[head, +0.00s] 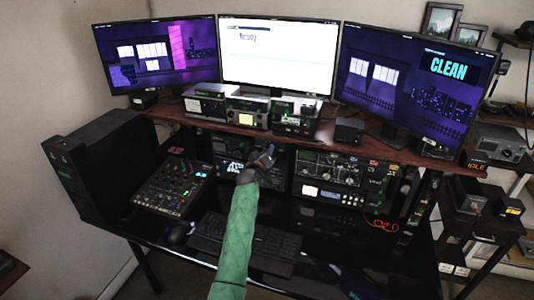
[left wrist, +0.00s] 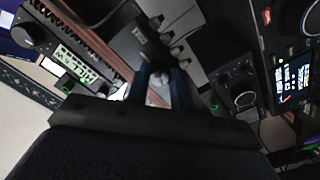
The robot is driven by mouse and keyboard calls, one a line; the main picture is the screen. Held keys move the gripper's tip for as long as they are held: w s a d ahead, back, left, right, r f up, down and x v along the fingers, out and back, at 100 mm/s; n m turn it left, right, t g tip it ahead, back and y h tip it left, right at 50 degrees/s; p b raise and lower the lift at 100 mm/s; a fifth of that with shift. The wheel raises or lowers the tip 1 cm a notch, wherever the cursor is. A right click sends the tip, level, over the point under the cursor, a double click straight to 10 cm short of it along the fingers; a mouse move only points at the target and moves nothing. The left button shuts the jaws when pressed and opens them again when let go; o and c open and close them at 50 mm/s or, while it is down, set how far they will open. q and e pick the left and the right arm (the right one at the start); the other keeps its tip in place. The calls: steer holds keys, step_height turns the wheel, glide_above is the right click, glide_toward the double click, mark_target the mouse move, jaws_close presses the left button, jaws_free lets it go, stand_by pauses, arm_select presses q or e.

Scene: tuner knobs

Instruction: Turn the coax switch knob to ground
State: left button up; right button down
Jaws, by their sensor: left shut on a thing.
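My left arm, in a green sleeve, reaches up the middle of the head view, and my left gripper (head: 262,158) is at the front of the equipment under the shelf. In the left wrist view the two fingers of the gripper (left wrist: 160,88) are close together around a small pale knob (left wrist: 155,78), shut on it. I take this for the coax switch knob. A dark box (left wrist: 133,42) with faint lettering is just beyond the fingers. The knob's pointer and the ground mark cannot be read. In the head view the gripper hides the knob.
A rack of radio gear (head: 330,168) stands right of the gripper, with red cables (head: 381,222) beside it. A mixer (head: 172,187) and a keyboard (head: 245,240) lie on the desk. Monitors (head: 277,52) and small radios (head: 248,110) stand on the wooden shelf above.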

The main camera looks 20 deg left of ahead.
steer(key=shift+s+a, duration=0.1)
steer(key=shift+a, duration=0.4)
arm_select(q)
steer(key=o, duration=1)
steer(key=shift+s+a+b, duration=0.15)
steer(key=shift+s+b, duration=1.45)
steer(key=shift+s, duration=2.3)
arm_select(e)
steer(key=w+a+r, duration=0.1)
steer(key=w+r, duration=0.1)
steer(key=w, duration=0.4)
steer(key=shift+w+a+r, duration=0.15)
steer(key=shift+r, duration=0.2)
arm_select(q)
steer(key=shift+f, duration=0.1)
